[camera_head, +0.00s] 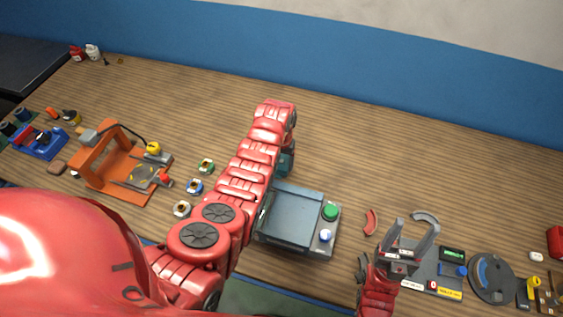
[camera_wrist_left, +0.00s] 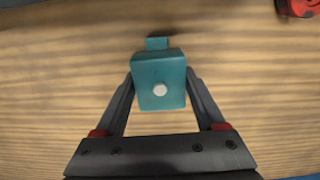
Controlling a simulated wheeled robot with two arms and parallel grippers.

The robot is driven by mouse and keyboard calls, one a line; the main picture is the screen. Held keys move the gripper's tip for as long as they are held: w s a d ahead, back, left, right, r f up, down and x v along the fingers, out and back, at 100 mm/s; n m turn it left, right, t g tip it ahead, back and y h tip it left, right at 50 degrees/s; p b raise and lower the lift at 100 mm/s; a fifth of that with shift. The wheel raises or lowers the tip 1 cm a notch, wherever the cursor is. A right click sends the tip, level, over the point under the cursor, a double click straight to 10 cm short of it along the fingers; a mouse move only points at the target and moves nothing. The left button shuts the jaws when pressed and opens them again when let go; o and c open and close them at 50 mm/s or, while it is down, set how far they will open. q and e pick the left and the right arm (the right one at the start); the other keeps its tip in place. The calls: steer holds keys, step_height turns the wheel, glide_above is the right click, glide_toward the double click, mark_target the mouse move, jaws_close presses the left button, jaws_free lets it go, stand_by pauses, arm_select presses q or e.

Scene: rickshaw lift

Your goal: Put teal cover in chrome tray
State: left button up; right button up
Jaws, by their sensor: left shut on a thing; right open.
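The teal cover (camera_wrist_left: 151,66) is a small block with a silver bolt head on its face and a tab at its top in the left wrist view. My left gripper (camera_wrist_left: 160,80) is shut on it from both sides. In the head view the teal cover (camera_head: 287,162) shows partly behind my left arm, just beyond a shallow grey metallic tray (camera_head: 293,213). I cannot tell for sure that this is the chrome tray. It sits on a unit with green and white knobs. My right gripper (camera_head: 410,238) is open and empty, in front of a grey panel device.
An orange frame (camera_head: 98,158) and several small coloured parts stand left of my left arm. A red curved piece (camera_head: 371,221) lies right of the tray. A grey panel (camera_head: 440,270) and a round dark disc (camera_head: 492,277) are further right. The back of the wooden table is mostly clear.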

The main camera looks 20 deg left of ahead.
arm_select(q)
steer(key=shift+f, duration=0.45)
steer(key=shift+f, duration=0.25)
steer(key=o, duration=1.4)
steer(key=shift+r, duration=0.1)
